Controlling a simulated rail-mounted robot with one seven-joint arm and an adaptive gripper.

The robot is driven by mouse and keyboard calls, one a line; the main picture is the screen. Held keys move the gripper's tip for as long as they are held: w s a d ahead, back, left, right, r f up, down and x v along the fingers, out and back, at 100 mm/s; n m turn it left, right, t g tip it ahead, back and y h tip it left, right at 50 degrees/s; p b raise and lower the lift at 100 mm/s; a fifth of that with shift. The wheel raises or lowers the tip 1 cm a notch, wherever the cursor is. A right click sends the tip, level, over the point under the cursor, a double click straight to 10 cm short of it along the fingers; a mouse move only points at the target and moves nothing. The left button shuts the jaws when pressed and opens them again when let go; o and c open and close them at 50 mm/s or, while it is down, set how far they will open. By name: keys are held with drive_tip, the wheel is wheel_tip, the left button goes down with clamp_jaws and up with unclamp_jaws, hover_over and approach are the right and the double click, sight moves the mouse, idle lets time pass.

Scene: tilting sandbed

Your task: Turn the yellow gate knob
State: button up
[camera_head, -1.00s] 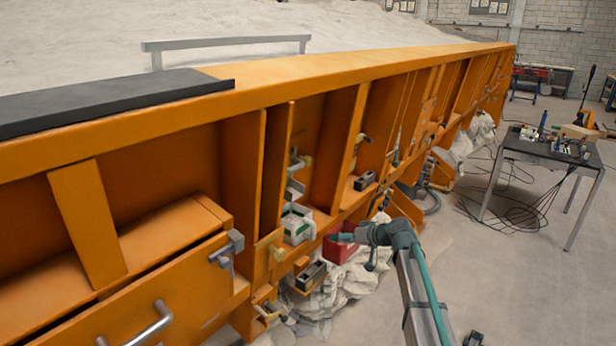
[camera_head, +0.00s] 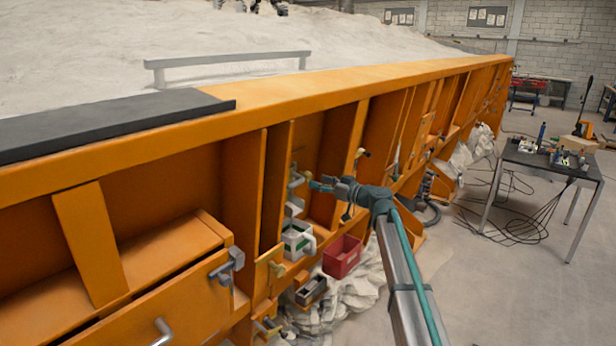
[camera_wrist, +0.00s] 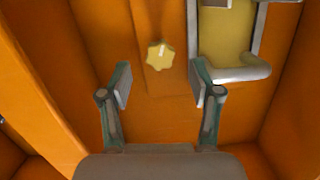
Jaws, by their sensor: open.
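The yellow knob (camera_wrist: 159,56) has a lobed, star-like rim and a pale mark at its centre. It sits on an orange panel in the upper middle of the wrist view. My gripper (camera_wrist: 162,82) is open and empty, with its two fingers spread to either side below the knob in the picture. The knob appears beyond the fingertips, and no contact shows. In the head view my gripper (camera_head: 322,185) reaches into a bay of the orange sandbed wall (camera_head: 224,190). I cannot clearly make out the knob there.
A grey handle on a yellow plate (camera_wrist: 223,40) is right of the knob. Orange ribs flank the bay.

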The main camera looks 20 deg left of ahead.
sight(309, 179)
drive_tip(key=shift+p+x, duration=0.8)
drive_tip(key=shift+x, duration=2)
drive_tip(key=c, duration=1.1)
drive_tip(key=shift+c, duration=0.2)
